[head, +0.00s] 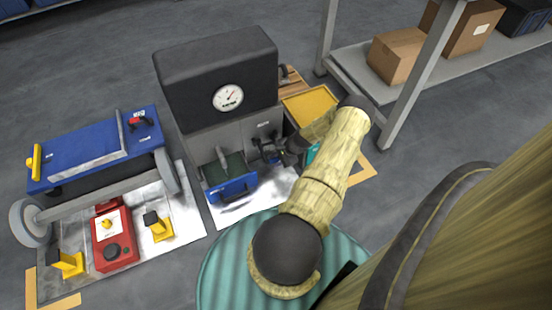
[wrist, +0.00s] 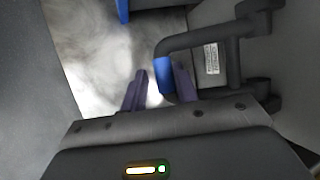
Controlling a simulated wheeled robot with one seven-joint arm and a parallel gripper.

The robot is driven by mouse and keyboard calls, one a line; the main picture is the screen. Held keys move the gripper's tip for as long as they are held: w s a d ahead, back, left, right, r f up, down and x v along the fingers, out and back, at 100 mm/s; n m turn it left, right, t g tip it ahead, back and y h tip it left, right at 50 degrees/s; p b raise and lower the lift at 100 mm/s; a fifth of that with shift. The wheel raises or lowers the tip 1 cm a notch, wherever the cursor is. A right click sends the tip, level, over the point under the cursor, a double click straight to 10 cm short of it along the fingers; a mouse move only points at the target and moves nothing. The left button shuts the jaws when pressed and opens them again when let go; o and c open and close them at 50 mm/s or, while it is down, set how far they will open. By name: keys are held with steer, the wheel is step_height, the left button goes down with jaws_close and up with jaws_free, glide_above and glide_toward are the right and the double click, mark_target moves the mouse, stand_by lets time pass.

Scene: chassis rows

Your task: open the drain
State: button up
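A grey machine with a dark hood (head: 215,75) and a round gauge (head: 228,97) stands mid-scene in the head view. My gripper (head: 272,152) is at its lower right front, partly lost among dark fittings. In the wrist view, a dark bent bar (wrist: 205,40) with a blue end (wrist: 163,74) comes off a grey wall, likely the drain's lever. My gripper's two purple fingers (wrist: 160,88) are apart, with the blue end between their tips, close to the right finger. A gap shows to the left finger. Contact cannot be told.
A blue tray (head: 232,188) juts from the machine's front. A blue cart (head: 95,150), a red box (head: 112,238) and yellow blocks (head: 157,226) are at left. A yellow bin (head: 310,104) and shelf (head: 350,70) with cartons stand at right.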

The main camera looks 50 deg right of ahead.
steer(key=o, duration=0.3)
steer(key=shift+s+a+f, duration=0.4)
steer(key=shift+s+f, duration=0.3)
steer(key=shift+o, duration=0.2)
steer(key=shift+r, duration=0.15)
steer(key=p+v, duration=0.7)
steer(key=v, duration=1)
steer(key=shift+w+d+r+p, duration=0.25)
steer(key=shift+d+r+p, duration=0.05)
steer(key=shift+p, duration=0.1)
